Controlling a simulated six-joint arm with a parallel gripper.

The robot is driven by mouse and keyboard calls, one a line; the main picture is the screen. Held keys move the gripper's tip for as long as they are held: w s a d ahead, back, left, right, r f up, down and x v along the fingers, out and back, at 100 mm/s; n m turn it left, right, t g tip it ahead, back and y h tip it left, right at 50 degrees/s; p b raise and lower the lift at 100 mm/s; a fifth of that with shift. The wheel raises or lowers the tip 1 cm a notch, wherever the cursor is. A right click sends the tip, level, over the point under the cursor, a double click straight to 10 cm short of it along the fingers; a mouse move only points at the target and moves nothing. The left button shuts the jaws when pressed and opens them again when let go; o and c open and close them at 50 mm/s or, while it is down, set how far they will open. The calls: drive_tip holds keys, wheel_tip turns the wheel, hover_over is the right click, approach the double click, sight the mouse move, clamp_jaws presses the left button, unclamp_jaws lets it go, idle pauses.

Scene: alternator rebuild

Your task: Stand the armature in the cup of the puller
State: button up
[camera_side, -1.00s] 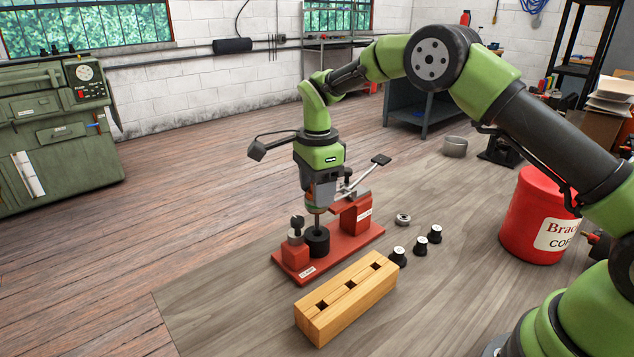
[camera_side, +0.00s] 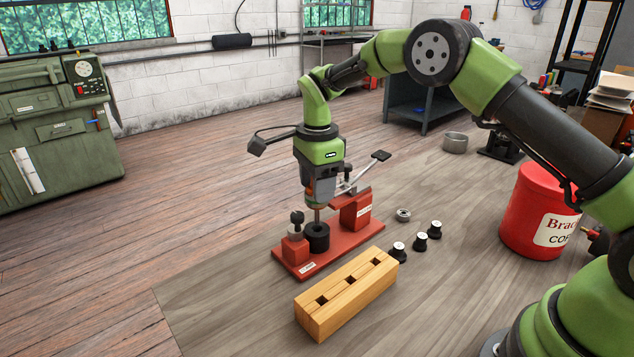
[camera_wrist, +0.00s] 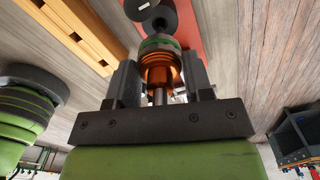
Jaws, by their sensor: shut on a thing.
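My gripper (camera_side: 320,190) is shut on the armature (camera_wrist: 161,68), which has copper windings and shows between the two dark fingers in the wrist view. The armature is upright in the side view, its body partly hidden by my fingers, and its thin shaft (camera_side: 317,215) points down. The puller's black cup (camera_side: 317,240) stands on the red puller base (camera_side: 345,256) directly below. The shaft's lower end meets the cup's top in the side view; I cannot tell how deep it reaches.
The red block with a black knob (camera_side: 297,218) is left of the cup, and the taller red block (camera_side: 356,210) with a lever is right. A wooden block with square holes (camera_side: 345,300) lies in front. Several small parts (camera_side: 421,242) lie to the right.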

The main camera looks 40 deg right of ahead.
sight(317, 207)
drive_tip(key=shift+f, duration=0.25)
drive_tip(key=shift+f, duration=0.65)
drive_tip(key=shift+f, duration=1.25)
idle(0.8)
drive_tip(key=shift+f, duration=0.4)
drive_tip(key=shift+f, duration=0.2)
idle(0.8)
drive_tip(key=o, duration=1.4)
drive_tip(key=shift+r, duration=4)
